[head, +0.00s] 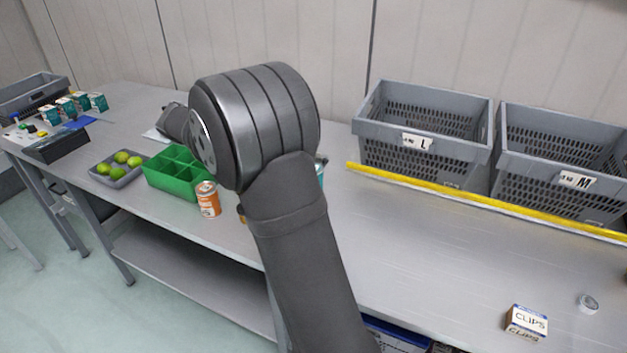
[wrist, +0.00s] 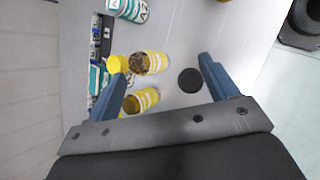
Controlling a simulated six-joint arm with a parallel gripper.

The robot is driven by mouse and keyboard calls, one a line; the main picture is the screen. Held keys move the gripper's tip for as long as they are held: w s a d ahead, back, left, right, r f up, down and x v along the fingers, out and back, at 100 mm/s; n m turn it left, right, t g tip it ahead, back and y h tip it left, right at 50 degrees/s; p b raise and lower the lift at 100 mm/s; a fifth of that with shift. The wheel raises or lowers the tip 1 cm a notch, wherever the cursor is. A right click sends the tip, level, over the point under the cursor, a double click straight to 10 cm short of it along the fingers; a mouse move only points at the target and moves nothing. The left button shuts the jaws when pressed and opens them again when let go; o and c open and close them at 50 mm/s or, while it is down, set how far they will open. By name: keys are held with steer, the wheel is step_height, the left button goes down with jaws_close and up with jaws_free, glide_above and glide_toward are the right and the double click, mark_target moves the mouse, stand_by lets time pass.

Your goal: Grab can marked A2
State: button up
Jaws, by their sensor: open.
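In the wrist view my gripper (wrist: 163,72) is open, with its two blue fingers apart and nothing held between them. A teal and white can (wrist: 128,10) lies at the top edge, partly cut off; dark lettering on it is too small to read surely. My arm hides the gripper there.
A green divided tray (head: 150,181) and a grey tray of limes (head: 103,178) stand left. Grey totes L (head: 377,126) and M (head: 515,160) stand behind a yellow strip (head: 450,190). A CLIPS box (head: 527,321) and tape roll (head: 587,303) lie right. The right bench is mostly clear.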

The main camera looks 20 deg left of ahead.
steer(key=w+d+r+m+g+y, duration=0.2)
steer(key=w+d+r+m+y, duration=0.15)
steer(key=w+d+m, duration=0.4)
steer(key=w+d+r+m+g+y, duration=0.1)
steer(key=w+d+r+m+y, duration=0.25)
steer(key=w+d+m, duration=0.45)
steer(key=shift+n, duration=0.85)
steer(key=x, duration=0.5)
steer(key=s+x, duration=0.1)
steer(key=x, duration=1.1)
steer(key=shift+s+a+f, duration=0.15)
steer(key=shift+a+f, duration=0.15)
steer(key=shift+a, duration=0.05)
steer(key=shift+s+x, duration=0.15)
steer(key=shift+x, duration=1.3)
steer(key=shift+s+x, duration=0.15)
steer(key=shift+x, duration=1.3)
steer(key=shift+d, duration=0.2)
steer(key=c, duration=1.3)
